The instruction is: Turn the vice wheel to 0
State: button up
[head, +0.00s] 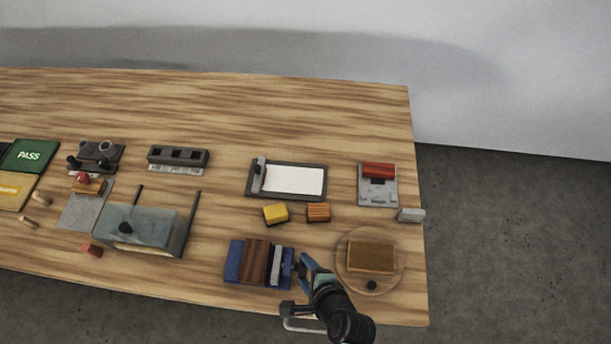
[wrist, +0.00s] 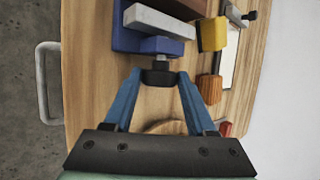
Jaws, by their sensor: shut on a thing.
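The blue vice (head: 233,262) stands near the front edge of the table, with a brown wooden block (head: 256,262) and a pale grey jaw bar in it. It also shows at the top of the wrist view (wrist: 128,38). The dark vice wheel (wrist: 158,77) sits at the vice's near end in the wrist view. My gripper (wrist: 156,80) has its two blue fingers shut on the wheel, one on each side. In the head view my gripper (head: 304,265) is at the vice's right end, and the wheel is hidden there. I cannot read any number on the wheel.
A round wooden turntable (head: 342,276) with a brown block is close to the right of my gripper. A yellow block (head: 275,213) and an orange block (head: 318,212) lie behind the vice. A glass-sided box (head: 150,232) stands to the left. The back of the table is clear.

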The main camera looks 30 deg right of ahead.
jog(key=o, duration=1.4)
jog(key=shift+c, duration=0.2)
jog(key=shift+r, duration=0.1)
jog(key=shift+w+d+r+m+g+y+p, duration=0.2)
jog(key=shift+w+m+g+y+p, duration=0.15)
jog(key=shift+g+p, duration=0.55)
jog(key=g+y, duration=0.2)
jog(key=g, duration=0.1)
jog(key=shift+w+d+f+m, duration=0.15)
jog(key=shift+w+d+m, duration=0.05)
jog(key=shift+m, duration=0.15)
jog(key=v, duration=1.3)
jog(key=shift+b, duration=0.3)
